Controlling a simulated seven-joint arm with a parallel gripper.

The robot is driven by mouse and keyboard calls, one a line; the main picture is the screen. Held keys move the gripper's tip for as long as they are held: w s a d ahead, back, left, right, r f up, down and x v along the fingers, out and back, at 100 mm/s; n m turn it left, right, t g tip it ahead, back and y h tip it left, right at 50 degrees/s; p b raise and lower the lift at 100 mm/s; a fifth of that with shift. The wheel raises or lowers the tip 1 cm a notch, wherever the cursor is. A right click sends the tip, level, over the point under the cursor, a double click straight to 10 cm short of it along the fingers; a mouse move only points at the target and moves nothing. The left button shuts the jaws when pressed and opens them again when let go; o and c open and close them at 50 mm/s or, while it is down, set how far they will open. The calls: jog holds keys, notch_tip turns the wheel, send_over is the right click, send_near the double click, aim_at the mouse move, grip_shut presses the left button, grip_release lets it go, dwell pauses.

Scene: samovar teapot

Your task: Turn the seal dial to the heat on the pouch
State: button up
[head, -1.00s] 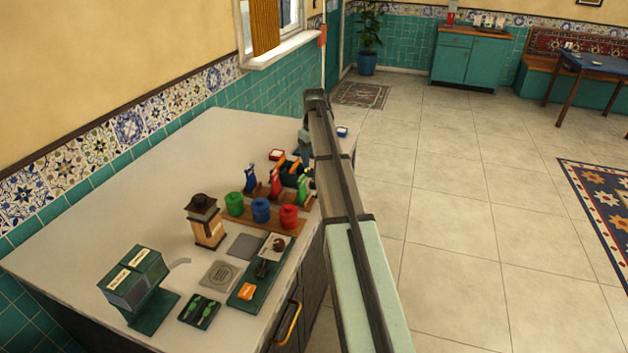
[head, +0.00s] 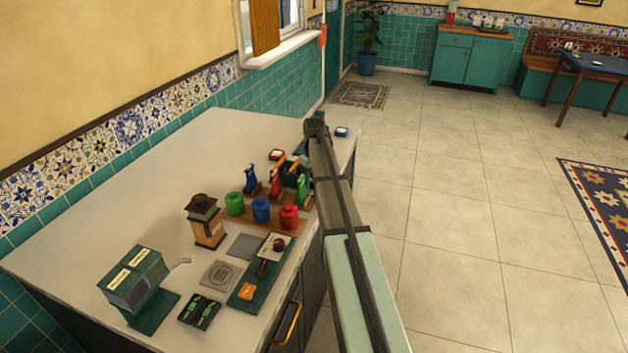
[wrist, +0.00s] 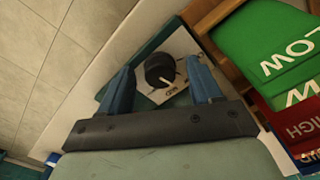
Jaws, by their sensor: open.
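The seal dial is a dark round knob (wrist: 158,70) with a pale pointer line, on a white plate with small unreadable markings. In the wrist view it lies between the two spread blue fingers of my gripper (wrist: 158,77), which is open, and I see no clear contact. In the head view the dark knob (head: 279,244) shows at the far end of a green board (head: 243,302); my gripper is hidden there behind my arm.
Green, blue and red round containers (head: 261,211) stand on a wooden strip beside the board. The wrist view shows a green LOW panel (wrist: 275,50) and a red HIGH panel (wrist: 300,130) at right. A wooden lantern-like box (head: 206,222) and a green machine (head: 135,285) stand left.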

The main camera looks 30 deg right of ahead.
jog(key=shift+c, duration=0.4)
jog(key=c, duration=1)
jog(key=shift+o, duration=0.2)
jog(key=m, duration=0.3)
jog(key=shift+m, duration=0.4)
jog(key=m, duration=0.4)
jog(key=shift+m, duration=0.3)
jog(key=m, duration=0.3)
jog(key=shift+m, duration=2.2)
